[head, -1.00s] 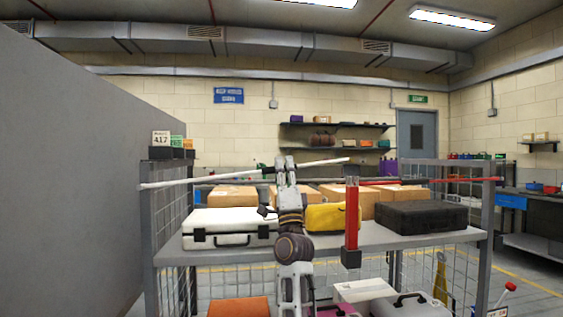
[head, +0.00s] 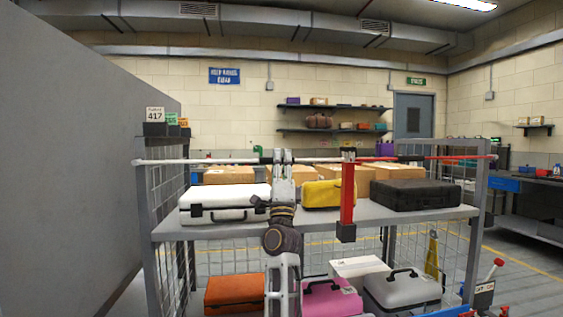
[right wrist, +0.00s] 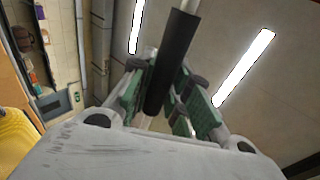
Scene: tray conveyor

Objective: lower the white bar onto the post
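The white bar (head: 215,161) runs nearly level across the front of the shelf unit. Its right end is at the top of the red post (head: 347,195); I cannot tell whether it touches. My right gripper (head: 281,157) is at a black sleeve on the bar, left of the post. In the right wrist view the green-padded fingers (right wrist: 167,90) straddle the black sleeve (right wrist: 172,60) and appear shut on it. White bar shows beyond the sleeve (right wrist: 192,6). My left gripper is not in view.
A red bar (head: 430,158) continues right of the post. Behind, the shelf (head: 375,213) carries a white case (head: 225,203), a yellow case (head: 322,195) and a black case (head: 415,195). Orange, pink and grey cases lie below. A grey wall (head: 80,190) stands at left.

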